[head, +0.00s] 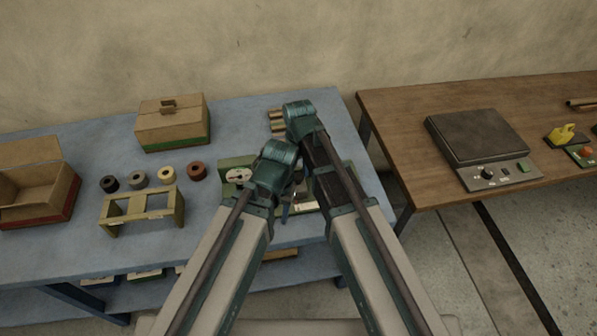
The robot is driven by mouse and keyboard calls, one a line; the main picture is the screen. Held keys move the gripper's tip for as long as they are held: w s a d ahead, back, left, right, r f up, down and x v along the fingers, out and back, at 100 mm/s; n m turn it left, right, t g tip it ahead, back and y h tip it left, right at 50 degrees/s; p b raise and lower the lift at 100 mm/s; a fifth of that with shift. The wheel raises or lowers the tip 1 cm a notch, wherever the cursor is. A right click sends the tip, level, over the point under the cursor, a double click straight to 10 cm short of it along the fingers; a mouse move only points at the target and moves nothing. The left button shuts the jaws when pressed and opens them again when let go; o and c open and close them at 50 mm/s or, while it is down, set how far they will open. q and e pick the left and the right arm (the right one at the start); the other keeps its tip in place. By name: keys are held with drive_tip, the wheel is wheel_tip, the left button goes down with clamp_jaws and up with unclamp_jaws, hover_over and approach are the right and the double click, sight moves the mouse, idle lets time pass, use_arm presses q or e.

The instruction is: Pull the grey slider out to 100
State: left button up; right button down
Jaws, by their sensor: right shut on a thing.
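A green device (237,162) with a round white and red dial (239,175) sits near the right end of the blue table. A pale strip (308,206) shows at its right, partly behind my arms. I cannot make out the grey slider or its scale reading, as my arms cover that part. My right gripper (294,190) is low between the two arms, mostly hidden, and is shut on what seems to be the slider. My left arm ends in a teal joint over the device; its gripper fingers are out of sight behind it.
The blue table (75,262) also holds an open box (35,203), a lidded box (173,130), several rolls (138,179) and a wooden stand (145,213). A scale (478,137) and a yellow object (563,135) stand on the brown table (400,108) at right, across a gap.

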drive_tip(key=shift+d, duration=0.1)
drive_tip(key=w+d, duration=0.1)
drive_tip(key=d, duration=0.3)
drive_tip(key=w+d, duration=0.1)
drive_tip(key=d, duration=0.4)
drive_tip(key=w+d, duration=0.1)
drive_tip(key=d, duration=0.4)
drive_tip(key=shift+d, duration=0.25)
drive_tip(key=c, duration=0.8)
unclamp_jaws()
drive_tip(key=o, duration=0.3)
drive_tip(key=shift+d, duration=0.1)
drive_tip(key=shift+o, duration=0.2)
drive_tip(key=shift+r, duration=0.1)
